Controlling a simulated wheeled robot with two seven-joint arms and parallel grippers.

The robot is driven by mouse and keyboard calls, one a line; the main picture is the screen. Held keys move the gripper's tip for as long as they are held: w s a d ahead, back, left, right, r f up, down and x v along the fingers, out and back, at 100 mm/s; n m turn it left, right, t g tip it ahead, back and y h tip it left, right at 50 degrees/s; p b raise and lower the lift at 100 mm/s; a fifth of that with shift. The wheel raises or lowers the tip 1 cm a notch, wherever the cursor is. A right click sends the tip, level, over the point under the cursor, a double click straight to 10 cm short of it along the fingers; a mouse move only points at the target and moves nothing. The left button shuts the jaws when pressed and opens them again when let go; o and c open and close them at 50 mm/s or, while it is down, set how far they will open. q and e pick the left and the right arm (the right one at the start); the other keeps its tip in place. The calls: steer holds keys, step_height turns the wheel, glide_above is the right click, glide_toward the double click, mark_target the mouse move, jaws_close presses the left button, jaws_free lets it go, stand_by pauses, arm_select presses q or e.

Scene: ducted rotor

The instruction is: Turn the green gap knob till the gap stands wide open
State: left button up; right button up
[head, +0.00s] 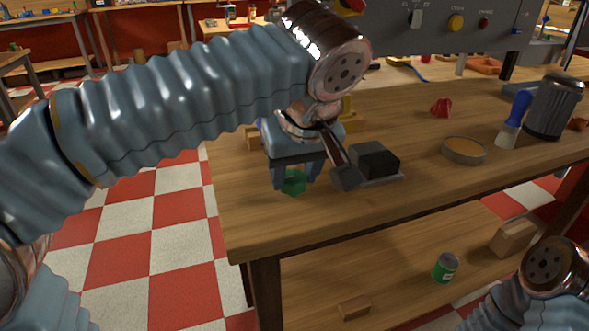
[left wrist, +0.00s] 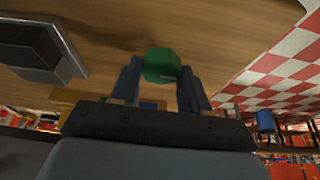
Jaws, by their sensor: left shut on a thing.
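The green gap knob (head: 293,184) is near the left front of the wooden table. My left gripper (head: 294,178) points down over it with one finger on each side and is shut on it. In the left wrist view the knob (left wrist: 161,64) sits between the two dark blue fingers, with a small pale mark on its face. The device around the knob is mostly hidden behind my gripper and wrist. The gap itself cannot be made out. Of my right arm only a link shows at the lower right; its gripper is out of the picture.
A dark block (head: 375,158) on a grey plate stands right beside my left gripper. A round shallow dish (head: 464,151), a red piece (head: 441,107), a blue-handled brush (head: 514,118) and a grey canister (head: 553,105) lie farther right. The table's middle front is clear.

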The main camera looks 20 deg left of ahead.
arm_select(q)
steer(key=shift+m, duration=0.3)
steer(key=m+h, duration=0.1)
steer(key=m, duration=0.1)
steer(key=m+h, duration=0.1)
steer(key=m, duration=0.1)
steer(key=shift+a+t, duration=0.2)
steer(key=shift+t, duration=0.2)
steer(key=m+h, duration=0.1)
steer(key=m, duration=0.3)
steer(key=shift+a+r+m+h, duration=0.1)
steer(key=shift+m+h, duration=0.3)
steer(key=m+h+p, duration=0.1)
steer(key=m, duration=0.1)
steer(key=m+g, duration=0.1)
steer(key=m, duration=0.2)
steer(key=shift+a+h+p, duration=0.1)
steer(key=shift+h+p, duration=0.3)
steer(key=shift+w+m+g+h+p, duration=0.1)
steer(key=shift+m+g+h+p, duration=0.3)
steer(key=shift+m, duration=0.95)
steer(key=shift+w+m+g+h+p, duration=0.15)
steer(key=shift+m+g, duration=0.35)
steer(key=shift+m, duration=0.85)
steer(key=shift+s, duration=0.1)
steer(key=shift+a, duration=0.1)
steer(key=o, duration=1.1)
steer(key=shift+c, duration=0.2)
